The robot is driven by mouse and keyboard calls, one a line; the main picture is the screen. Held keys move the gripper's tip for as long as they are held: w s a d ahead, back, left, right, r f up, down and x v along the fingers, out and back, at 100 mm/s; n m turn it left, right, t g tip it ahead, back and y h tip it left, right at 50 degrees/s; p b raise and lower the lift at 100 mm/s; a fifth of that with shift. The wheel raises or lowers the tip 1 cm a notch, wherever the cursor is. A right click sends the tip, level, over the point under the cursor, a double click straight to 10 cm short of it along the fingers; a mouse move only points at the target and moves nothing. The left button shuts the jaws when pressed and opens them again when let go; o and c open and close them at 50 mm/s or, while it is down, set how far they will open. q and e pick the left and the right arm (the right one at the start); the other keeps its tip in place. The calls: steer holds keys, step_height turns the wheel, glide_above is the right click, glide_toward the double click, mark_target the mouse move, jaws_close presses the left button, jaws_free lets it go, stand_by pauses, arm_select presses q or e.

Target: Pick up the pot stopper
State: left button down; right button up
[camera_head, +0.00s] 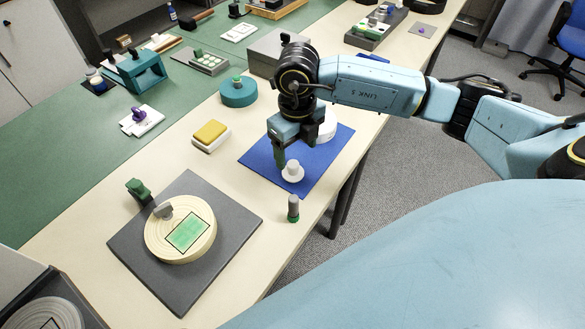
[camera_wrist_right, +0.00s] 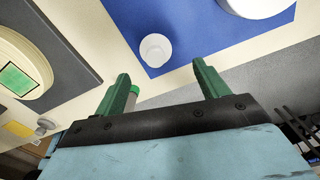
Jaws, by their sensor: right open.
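The pot stopper looks to be the small white knobbed piece (camera_head: 292,172) on the blue mat (camera_head: 312,182), upright on its wider round base. In the right wrist view the white stopper (camera_wrist_right: 156,49) shows just beyond my fingertips, between their lines and left of centre. My right gripper (camera_head: 280,158) is open, pointing down at the stopper's upper left in the head view. Its green fingers (camera_wrist_right: 161,72) are apart with nothing between them. A larger white round pot (camera_head: 328,128) stands behind, partly hidden by my gripper. My left gripper is not in view.
A yellow-topped block (camera_head: 210,134) and a teal round piece (camera_head: 238,93) lie to the left. A grey slab (camera_head: 225,195) bears a cream disc (camera_head: 160,243). The table edge is right of the mat.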

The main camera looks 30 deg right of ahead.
mark_target(292, 163)
steer(key=f, duration=0.7)
steer(key=shift+w+a+f, duration=0.15)
steer(key=shift+w+a, duration=0.15)
steer(key=shift+a, duration=0.05)
steer(key=shift+c, duration=0.4)
steer(key=c, duration=1)
